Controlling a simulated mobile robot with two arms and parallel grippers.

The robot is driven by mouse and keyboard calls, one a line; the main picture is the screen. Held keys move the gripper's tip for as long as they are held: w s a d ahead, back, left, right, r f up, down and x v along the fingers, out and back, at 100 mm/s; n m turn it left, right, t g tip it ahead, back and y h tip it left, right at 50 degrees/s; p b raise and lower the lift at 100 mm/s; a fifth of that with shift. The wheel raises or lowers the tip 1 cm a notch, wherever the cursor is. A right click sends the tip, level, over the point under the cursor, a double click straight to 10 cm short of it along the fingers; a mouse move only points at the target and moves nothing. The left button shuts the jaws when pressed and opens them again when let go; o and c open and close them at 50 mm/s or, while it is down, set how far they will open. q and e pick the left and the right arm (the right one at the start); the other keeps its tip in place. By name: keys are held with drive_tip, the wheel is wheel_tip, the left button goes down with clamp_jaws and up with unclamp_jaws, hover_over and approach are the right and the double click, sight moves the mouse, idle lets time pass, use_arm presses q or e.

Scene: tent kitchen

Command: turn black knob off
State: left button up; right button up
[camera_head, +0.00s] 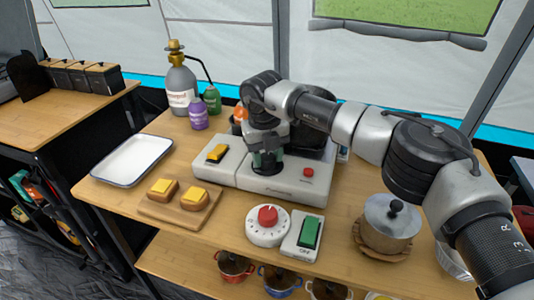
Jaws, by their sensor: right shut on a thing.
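The black knob (266,168) is on the front of a white stove unit (287,186), left of a small red button (308,172). My right gripper (267,157) reaches down from above and is shut on the black knob. Its fingers hide the upper part of the knob, and I cannot read the knob's angle. The arm covers much of the stove's dark back part. My left gripper is not in view.
A yellow switch (216,153) is on a white box left of the stove. A white dial with a red knob (267,215), a green switch (310,232) and a lidded pot (389,222) stand in front. A gas bottle (181,85) stands behind. Toasts lie on a board (170,213).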

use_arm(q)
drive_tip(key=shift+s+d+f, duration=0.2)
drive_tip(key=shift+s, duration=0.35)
use_arm(e)
drive_tip(key=shift+m, duration=0.4)
drive_tip(key=o, duration=0.8)
drive_tip(key=shift+c, duration=0.2)
drive_tip(key=shift+o, duration=0.8)
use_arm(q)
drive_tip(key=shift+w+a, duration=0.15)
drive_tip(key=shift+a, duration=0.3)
